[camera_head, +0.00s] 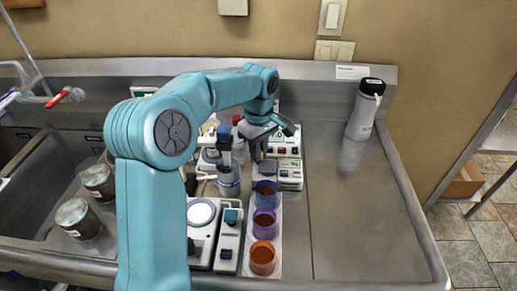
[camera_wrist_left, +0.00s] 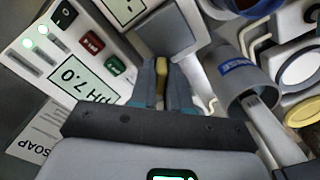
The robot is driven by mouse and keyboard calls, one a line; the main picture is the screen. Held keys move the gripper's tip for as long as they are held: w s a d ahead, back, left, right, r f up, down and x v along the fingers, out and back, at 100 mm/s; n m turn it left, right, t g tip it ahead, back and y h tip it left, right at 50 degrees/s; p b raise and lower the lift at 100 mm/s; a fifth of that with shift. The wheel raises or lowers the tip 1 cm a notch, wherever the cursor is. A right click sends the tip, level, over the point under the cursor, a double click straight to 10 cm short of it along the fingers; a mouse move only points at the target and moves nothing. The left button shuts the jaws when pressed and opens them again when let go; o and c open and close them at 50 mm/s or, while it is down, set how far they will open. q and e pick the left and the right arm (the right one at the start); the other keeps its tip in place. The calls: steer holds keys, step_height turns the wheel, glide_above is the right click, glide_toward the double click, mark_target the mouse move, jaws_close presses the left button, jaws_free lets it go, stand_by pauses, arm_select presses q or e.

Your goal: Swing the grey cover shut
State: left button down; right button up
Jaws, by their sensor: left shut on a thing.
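The grey cover (camera_head: 266,169) sits at the far end of the row of coloured buckets in the head view, just below my left gripper (camera_head: 259,152). In the left wrist view, a flat grey panel that looks like the cover (camera_wrist_left: 165,30) lies just beyond the fingertips. My left gripper (camera_wrist_left: 162,85) is shut on a small yellow tab (camera_wrist_left: 161,72), which seems to belong to the cover. The fingers hide how the tab joins it. The cover's hinge and exact angle cannot be made out. My right gripper is not in view.
A pH meter (camera_wrist_left: 75,75) stands close beside the left gripper. A blue-labelled grey cylinder (camera_wrist_left: 240,82) is on its other side. Open buckets, one purple (camera_head: 264,222) and one orange (camera_head: 262,259), stand nearer. A flask (camera_head: 365,110) is at the back right. The right counter is clear.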

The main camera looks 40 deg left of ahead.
arm_select(q)
steer(key=shift+r, duration=0.2)
steer(key=c, duration=1.2)
jaws_free()
steer(key=shift+r, duration=0.15)
step_height(320, 180, up, 16)
steer(key=p, duration=0.3)
steer(key=shift+s+d, duration=0.1)
steer(key=shift+d, duration=0.05)
